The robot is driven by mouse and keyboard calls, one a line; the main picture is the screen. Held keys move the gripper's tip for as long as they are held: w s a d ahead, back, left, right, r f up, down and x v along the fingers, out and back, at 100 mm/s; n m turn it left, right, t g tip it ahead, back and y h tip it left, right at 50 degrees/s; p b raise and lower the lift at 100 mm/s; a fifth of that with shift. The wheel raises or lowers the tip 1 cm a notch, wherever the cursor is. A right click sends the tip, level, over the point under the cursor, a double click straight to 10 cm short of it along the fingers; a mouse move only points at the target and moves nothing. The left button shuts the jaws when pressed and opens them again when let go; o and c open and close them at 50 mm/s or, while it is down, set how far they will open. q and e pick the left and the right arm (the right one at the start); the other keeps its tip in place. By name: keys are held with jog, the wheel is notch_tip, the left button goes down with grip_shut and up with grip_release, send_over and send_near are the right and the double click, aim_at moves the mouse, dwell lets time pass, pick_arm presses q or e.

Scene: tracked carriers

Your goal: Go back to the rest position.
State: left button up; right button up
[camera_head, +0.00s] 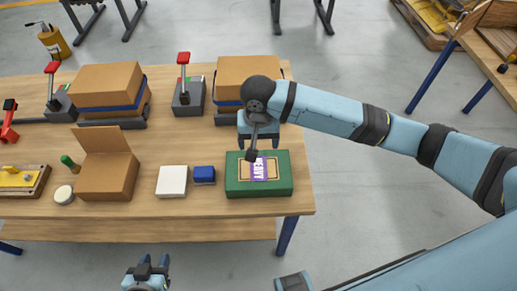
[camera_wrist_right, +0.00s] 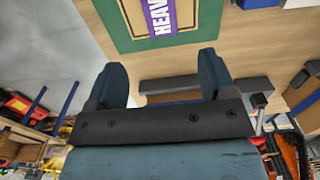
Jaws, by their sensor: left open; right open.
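My right gripper (camera_head: 258,143) is open and empty above the back edge of a green box (camera_head: 284,188), its arm coming in from the right. My left gripper (camera_head: 147,263) is open and empty at the bottom of the head view, in front of the table.
The wooden table (camera_head: 220,207) holds a blue box (camera_head: 204,175), a white block (camera_head: 172,181), an open cardboard box (camera_head: 105,178) and a green-handled stamp (camera_head: 69,163). Behind stand red-handled devices (camera_head: 187,95) and cardboard boxes (camera_head: 107,84) on carriers.

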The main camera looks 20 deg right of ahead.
jog(key=shift+r, duration=0.4)
jog(key=shift+f, duration=0.1)
jog(key=s+a+f+n+t+y+p, duration=0.1)
jog(key=a+f+y, duration=0.1)
jog(key=s+a+f+n+t+y+p, duration=0.1)
jog(key=s+a+f+t+y, duration=0.1)
jog(key=s+a+f+n+t+y+p, duration=0.1)
jog(key=s+a+f+y, duration=0.1)
jog(key=shift+a+t, duration=0.3)
jog(key=shift+a, duration=0.1)
jog(key=s+d+f+n+t+h+p, duration=0.1)
jog(key=s+d+f+t, duration=0.1)
jog(key=s+d, duration=0.4)
jog(key=s+d+f+n+t+h+p, duration=0.1)
jog(key=s+d+f+n+t+p, duration=0.1)
jog(key=s+d+t, duration=0.2)
jog(key=shift+s+d+f+h, duration=0.3)
jog(key=shift+s+d+h, duration=0.1)
jog(key=shift+s+d, duration=0.8)
jog(key=shift+a, duration=0.15)
jog(key=shift+c, duration=0.4)
